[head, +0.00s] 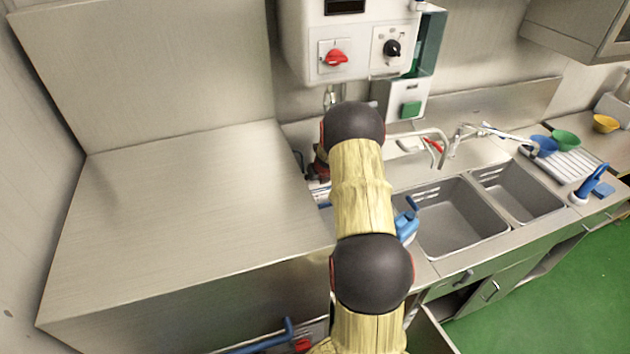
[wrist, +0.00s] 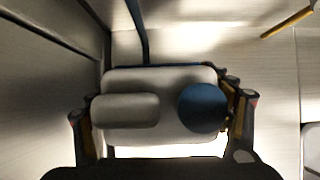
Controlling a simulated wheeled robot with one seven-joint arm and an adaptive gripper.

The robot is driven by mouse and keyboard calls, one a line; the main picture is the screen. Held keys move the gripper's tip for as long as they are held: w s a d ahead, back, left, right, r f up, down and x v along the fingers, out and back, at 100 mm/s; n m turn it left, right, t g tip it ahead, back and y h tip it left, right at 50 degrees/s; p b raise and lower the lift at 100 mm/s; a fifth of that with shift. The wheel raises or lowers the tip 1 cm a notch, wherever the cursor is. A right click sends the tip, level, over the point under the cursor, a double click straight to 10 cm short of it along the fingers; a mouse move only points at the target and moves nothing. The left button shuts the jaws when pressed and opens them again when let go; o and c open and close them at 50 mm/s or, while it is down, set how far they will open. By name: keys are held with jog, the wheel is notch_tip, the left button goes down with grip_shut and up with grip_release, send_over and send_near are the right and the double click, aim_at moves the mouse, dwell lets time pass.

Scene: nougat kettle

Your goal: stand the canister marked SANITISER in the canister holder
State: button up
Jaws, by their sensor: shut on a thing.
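In the wrist view my gripper (wrist: 160,108) is shut on a pale grey-white canister (wrist: 167,84). One finger presses on its left side and one on its right. I see the canister from above, with a round blue cap (wrist: 203,107) at right and a raised grey grip at left. No marking shows, so I cannot read SANITISER on it. A thin dark blue bar (wrist: 140,30) and a blue edge lie behind its far side; I cannot tell whether they belong to the canister holder. In the head view my arm hides the gripper and most of the area around it.
A bare steel worktop (head: 180,190) lies left of my arm. The double sink (head: 455,215) is at right, with a blue bottle (head: 407,222) at its near left edge. A yellow bar (wrist: 287,23) shows in the wrist view.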

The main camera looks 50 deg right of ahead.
jog(key=shift+w+r, duration=0.1)
jog(key=shift+w, duration=0.2)
jog(key=shift+s, duration=0.1)
jog(key=o, duration=2.1)
jog(key=shift+s+a+f, duration=0.1)
jog(key=shift+f, duration=0.1)
jog(key=shift+c, duration=0.2)
jog(key=shift+r, duration=0.25)
jog(key=p+v, duration=0.2)
jog(key=v, duration=0.9)
jog(key=shift+s+r, duration=0.2)
jog(key=shift+r, duration=0.15)
jog(key=shift+a, duration=0.1)
